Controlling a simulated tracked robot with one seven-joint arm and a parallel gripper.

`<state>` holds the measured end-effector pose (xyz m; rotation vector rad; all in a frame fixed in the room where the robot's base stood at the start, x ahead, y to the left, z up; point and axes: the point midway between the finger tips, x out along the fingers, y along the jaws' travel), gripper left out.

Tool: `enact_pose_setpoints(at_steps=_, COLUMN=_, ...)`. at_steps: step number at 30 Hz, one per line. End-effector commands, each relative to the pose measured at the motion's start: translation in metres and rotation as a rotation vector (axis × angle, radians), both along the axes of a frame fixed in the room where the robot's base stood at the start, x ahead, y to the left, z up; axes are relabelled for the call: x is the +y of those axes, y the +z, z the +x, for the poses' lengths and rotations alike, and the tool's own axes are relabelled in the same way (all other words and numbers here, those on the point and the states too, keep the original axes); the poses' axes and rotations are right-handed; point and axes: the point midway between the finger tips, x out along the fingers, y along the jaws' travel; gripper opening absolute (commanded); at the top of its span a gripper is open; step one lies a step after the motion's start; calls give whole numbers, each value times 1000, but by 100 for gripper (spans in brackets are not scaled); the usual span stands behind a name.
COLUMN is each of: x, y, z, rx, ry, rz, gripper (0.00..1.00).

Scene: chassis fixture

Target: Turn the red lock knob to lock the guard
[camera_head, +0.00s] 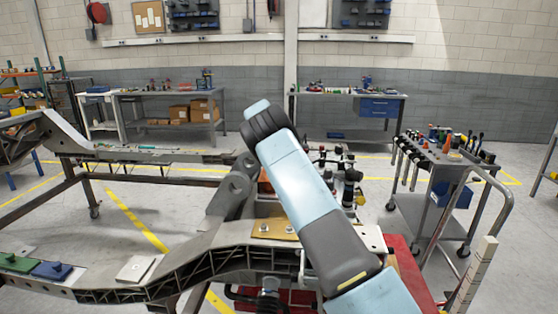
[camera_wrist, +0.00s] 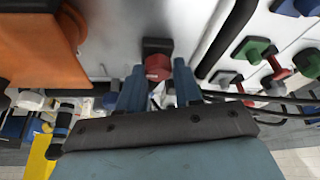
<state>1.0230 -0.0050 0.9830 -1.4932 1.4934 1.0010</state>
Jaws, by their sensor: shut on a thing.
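The red lock knob (camera_wrist: 157,66) shows in the wrist view, in front of a dark block on a pale grey panel. My gripper (camera_wrist: 158,79) has its two blue fingers on either side of the knob and is shut on it. The knob's turn angle cannot be read. The guard cannot be made out for certain. In the head view my arm hides the knob and the gripper.
A large orange part (camera_wrist: 40,50) is close on the left in the wrist view. Green knobs (camera_wrist: 251,48) and other coloured knobs sit on the right. In the head view, the grey chassis frame (camera_head: 205,258) spans the front, and a tool cart (camera_head: 440,155) stands right.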

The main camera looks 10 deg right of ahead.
Motion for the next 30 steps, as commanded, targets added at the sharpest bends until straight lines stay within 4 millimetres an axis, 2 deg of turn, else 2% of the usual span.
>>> enact_pose_setpoints(at_steps=1, x=7, y=3, z=4, rx=-15, ry=-9, rz=6, gripper=4)
enact_pose_setpoints(at_steps=9, x=6, y=3, z=5, rx=-16, ry=-85, rz=6, gripper=5)
enact_pose_setpoints(at_steps=23, x=4, y=4, z=5, rx=-15, ry=-100, rz=5, gripper=5)
enact_pose_setpoints(at_steps=24, x=4, y=4, z=5, rx=-15, ry=-100, rz=5, gripper=36)
enact_pose_setpoints(at_steps=30, x=3, y=3, z=4, rx=-11, ry=-103, rz=3, gripper=55)
